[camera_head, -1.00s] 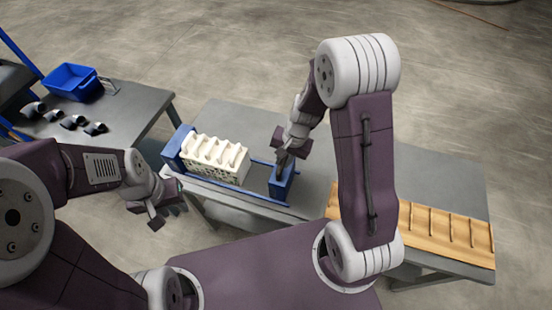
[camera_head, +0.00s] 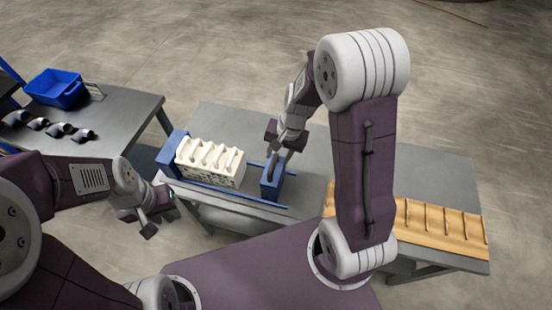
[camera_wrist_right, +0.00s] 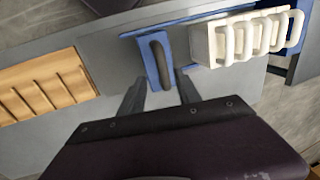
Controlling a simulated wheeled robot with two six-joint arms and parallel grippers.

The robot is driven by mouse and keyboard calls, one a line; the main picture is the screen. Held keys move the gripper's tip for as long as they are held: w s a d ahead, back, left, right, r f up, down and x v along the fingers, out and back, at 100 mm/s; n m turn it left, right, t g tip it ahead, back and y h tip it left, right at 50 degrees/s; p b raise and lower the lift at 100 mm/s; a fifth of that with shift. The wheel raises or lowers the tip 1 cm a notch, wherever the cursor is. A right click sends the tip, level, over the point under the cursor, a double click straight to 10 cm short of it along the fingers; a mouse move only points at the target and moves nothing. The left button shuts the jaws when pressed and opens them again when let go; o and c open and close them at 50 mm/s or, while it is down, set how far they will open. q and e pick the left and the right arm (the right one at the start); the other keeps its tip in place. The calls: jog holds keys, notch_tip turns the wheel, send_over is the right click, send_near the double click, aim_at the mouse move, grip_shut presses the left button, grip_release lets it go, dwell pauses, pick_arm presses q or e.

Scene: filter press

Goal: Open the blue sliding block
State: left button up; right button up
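The blue sliding block (camera_head: 269,188) stands upright on the press's blue rails, a short gap right of the white plate stack (camera_head: 208,160). In the right wrist view the block (camera_wrist_right: 146,62) shows a dark loop handle (camera_wrist_right: 160,60) on its top. My right gripper (camera_head: 280,157) is over the block in the head view. In the right wrist view its two fingers (camera_wrist_right: 161,82) are spread apart, with the handle between and just beyond their tips; contact cannot be told. My left gripper (camera_head: 158,220) hangs empty in front of the press's left end, its fingers apart.
A blue end block (camera_head: 170,150) closes the press's left end. A wooden slotted rack (camera_head: 440,225) lies on the right of the grey table (camera_head: 455,180). A side table (camera_head: 125,115) at left holds a blue bin (camera_head: 57,88) and several dark-and-white parts.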

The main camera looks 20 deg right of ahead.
jog(key=r, duration=0.5)
jog(key=shift+s+d, duration=0.35)
jog(key=shift+d, duration=0.05)
jog(key=shift+d, duration=0.1)
jog(key=s+f+n+h+b, duration=0.1)
jog(key=s+f+n+b, duration=0.2)
jog(key=s+n, duration=0.3)
jog(key=s+f, duration=0.1)
jog(key=s, duration=0.2)
jog(key=shift+s+d+f+n+h, duration=0.3)
jog(key=shift+s+d, duration=0.05)
jog(key=shift+d, duration=0.05)
